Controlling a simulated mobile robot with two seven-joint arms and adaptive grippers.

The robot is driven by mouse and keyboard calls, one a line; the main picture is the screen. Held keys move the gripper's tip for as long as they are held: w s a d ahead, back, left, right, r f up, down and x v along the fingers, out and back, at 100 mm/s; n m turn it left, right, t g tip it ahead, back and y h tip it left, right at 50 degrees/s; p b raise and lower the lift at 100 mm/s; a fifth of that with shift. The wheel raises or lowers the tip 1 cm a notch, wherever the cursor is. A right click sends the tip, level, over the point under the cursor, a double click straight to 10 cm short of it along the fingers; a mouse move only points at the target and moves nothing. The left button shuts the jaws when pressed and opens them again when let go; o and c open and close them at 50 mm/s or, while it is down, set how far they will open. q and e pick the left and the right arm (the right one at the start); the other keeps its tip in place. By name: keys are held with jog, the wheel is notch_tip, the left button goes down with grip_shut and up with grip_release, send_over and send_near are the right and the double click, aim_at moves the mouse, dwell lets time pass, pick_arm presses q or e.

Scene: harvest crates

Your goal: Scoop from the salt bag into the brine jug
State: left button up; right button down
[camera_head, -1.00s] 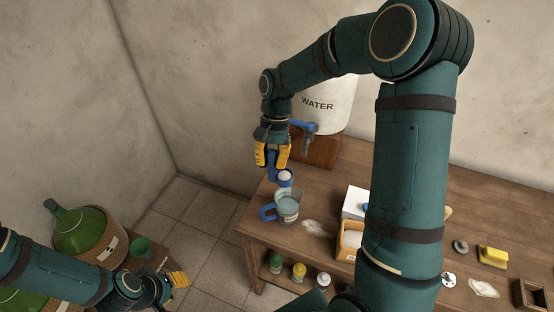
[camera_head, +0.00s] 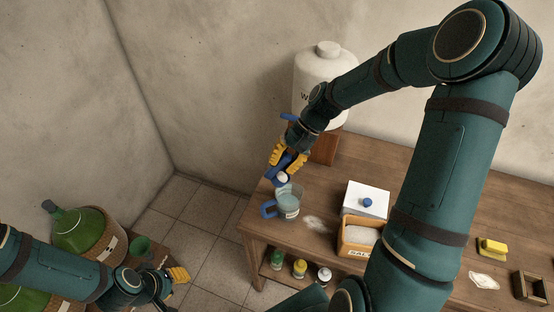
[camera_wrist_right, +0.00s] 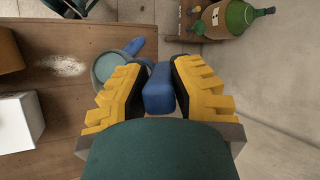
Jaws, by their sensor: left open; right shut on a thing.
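My right gripper (camera_head: 288,163) is shut on the handle of a blue scoop (camera_head: 278,182); the handle also shows between the yellow fingers in the right wrist view (camera_wrist_right: 159,91). The scoop's head, with something white in it, is tilted just above the rim of the clear brine jug (camera_head: 289,203). The jug has a blue handle and stands upright near the table's left edge. I cannot tell whether salt is falling. The salt bag (camera_head: 352,250), an open tan container with white contents, stands to the right, its label partly hidden by my arm. My left gripper (camera_head: 172,287) is open and empty at lower left.
A white water tank (camera_head: 325,65) with a blue tap stands behind the jug. A white box (camera_head: 366,197) with a blue knob is behind the salt bag. Spilled white powder (camera_head: 318,223) lies between jug and bag. Small bottles (camera_head: 300,268) stand on the lower shelf.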

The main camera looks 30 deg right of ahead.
jog(key=shift+s+d+f+n+t+y+b, duration=0.25)
jog(key=shift+s+d+f+t+y+b, duration=0.3)
jog(key=shift+y+b, duration=0.55)
jog(key=shift+s+d+f+n+t+y+b, duration=0.35)
jog(key=shift+d+f+t+y+b, duration=0.3)
jog(key=shift+b, duration=0.8)
jog(key=shift+s+d+f+n+t+y+b, duration=0.2)
jog(key=shift+s+d+f+t+y+b, duration=0.4)
jog(key=shift+y+b, duration=0.5)
jog(key=shift+w+a, duration=0.1)
notch_tip(320, 180, up, 5)
jog(key=p, duration=0.3)
jog(key=shift+p, duration=0.35)
